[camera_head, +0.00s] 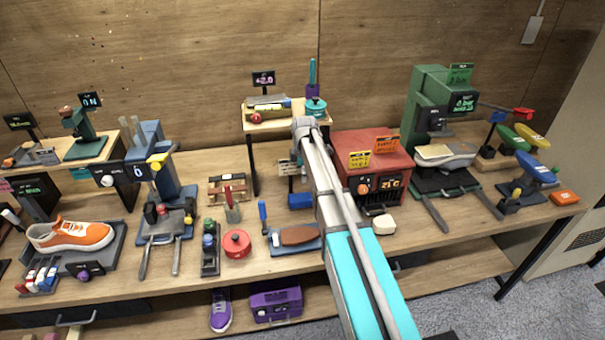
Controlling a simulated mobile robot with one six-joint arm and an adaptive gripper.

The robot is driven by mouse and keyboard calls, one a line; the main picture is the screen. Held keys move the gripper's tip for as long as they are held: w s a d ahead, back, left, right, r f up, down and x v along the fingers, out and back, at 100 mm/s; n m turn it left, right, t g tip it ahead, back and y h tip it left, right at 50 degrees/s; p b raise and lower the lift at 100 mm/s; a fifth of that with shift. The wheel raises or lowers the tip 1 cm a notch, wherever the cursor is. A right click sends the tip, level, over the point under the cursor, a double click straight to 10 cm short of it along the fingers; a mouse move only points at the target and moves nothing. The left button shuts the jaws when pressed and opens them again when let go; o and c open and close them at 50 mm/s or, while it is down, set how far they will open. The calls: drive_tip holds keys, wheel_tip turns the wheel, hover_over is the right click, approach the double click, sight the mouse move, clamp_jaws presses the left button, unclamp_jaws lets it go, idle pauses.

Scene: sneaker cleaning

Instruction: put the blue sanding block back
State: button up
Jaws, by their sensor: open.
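A small blue block (300,201), which looks like the blue sanding block, sits on the workbench just left of my arm. A small sign (289,167) stands behind it. A tray (284,246) with a brown brush (299,235) lies in front of it. My arm reaches up from the bottom of the picture, past the block's right side, to the raised shelf's front edge. My gripper does not show; I cannot make out any fingers.
A red machine (372,152) stands right of my arm, with a white block (383,224) before it. A red round tin (237,243) and an orange sneaker (70,236) are to the left. A green press (430,110) and an orange block (564,197) are to the right.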

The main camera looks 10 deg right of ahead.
drive_tip(key=s+m, duration=1.8)
drive_tip(key=s, duration=1.1)
drive_tip(key=shift+h, duration=0.3)
